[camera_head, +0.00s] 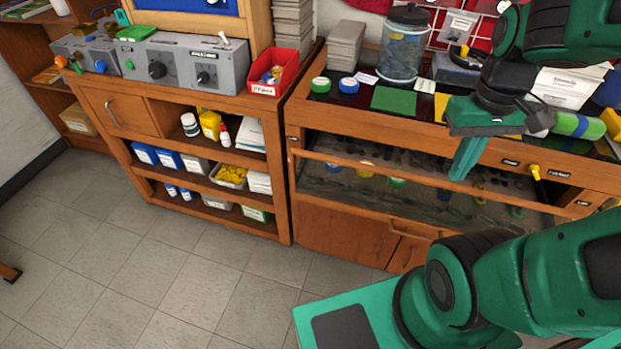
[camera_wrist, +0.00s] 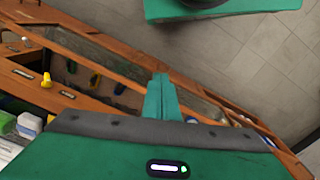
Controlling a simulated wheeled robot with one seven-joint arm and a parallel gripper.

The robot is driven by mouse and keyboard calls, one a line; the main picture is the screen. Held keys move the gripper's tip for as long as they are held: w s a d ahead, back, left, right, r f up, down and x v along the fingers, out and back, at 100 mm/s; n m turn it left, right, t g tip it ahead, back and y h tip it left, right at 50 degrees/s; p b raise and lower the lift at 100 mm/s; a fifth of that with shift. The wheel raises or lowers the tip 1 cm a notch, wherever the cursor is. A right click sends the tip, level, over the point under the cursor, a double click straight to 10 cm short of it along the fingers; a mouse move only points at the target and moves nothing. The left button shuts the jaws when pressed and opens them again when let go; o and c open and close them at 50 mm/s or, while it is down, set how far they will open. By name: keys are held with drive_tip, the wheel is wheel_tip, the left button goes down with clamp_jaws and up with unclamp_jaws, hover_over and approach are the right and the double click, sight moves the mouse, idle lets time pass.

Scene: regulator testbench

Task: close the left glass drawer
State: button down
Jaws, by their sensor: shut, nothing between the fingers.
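The glass drawer (camera_head: 330,180) is in the bench on the right. It has a thin wooden top rail and a clear front pane, with several coloured caps visible inside. A gap shows between its rail and the bench edge, so it looks partly pulled out; how far, I cannot tell. My gripper (camera_head: 462,165) is shut and empty, pointing down over the middle of the drawer's rail. In the wrist view, the shut fingertips (camera_wrist: 160,85) overlap the rail and glass (camera_wrist: 95,55). Whether they touch the drawer is unclear.
The benchtop holds a glass jar (camera_head: 404,45), a green mat (camera_head: 394,100) and a green bottle (camera_head: 577,125). Cupboards (camera_head: 340,232) are below the drawer. An open shelf unit (camera_head: 215,160) with a red bin (camera_head: 275,72) stands left. Floor in front (camera_head: 190,290) is clear.

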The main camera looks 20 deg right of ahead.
drive_tip(key=w+a+f+n+h, duration=0.1)
drive_tip(key=w+a+f+n, duration=0.3)
drive_tip(key=w+n, duration=0.55)
drive_tip(key=n+t, duration=0.2)
drive_tip(key=n, duration=2)
approach(310, 179)
drive_tip(key=s+a+r, duration=0.2)
drive_tip(key=s+a, duration=0.1)
drive_tip(key=s, duration=0.3)
drive_tip(key=shift+n, duration=0.25)
drive_tip(key=w+d+f, duration=0.1)
drive_tip(key=f, duration=0.2)
drive_tip(key=w+d+f, duration=0.1)
drive_tip(key=w+f, duration=0.1)
drive_tip(key=f, duration=0.1)
drive_tip(key=w+d+f, duration=0.1)
drive_tip(key=f, duration=0.2)
drive_tip(key=shift+w+f, duration=0.25)
drive_tip(key=shift+w, duration=0.15)
drive_tip(key=shift+w+d, duration=0.25)
drive_tip(key=shift+w, duration=0.1)
drive_tip(key=shift+w, duration=0.1)
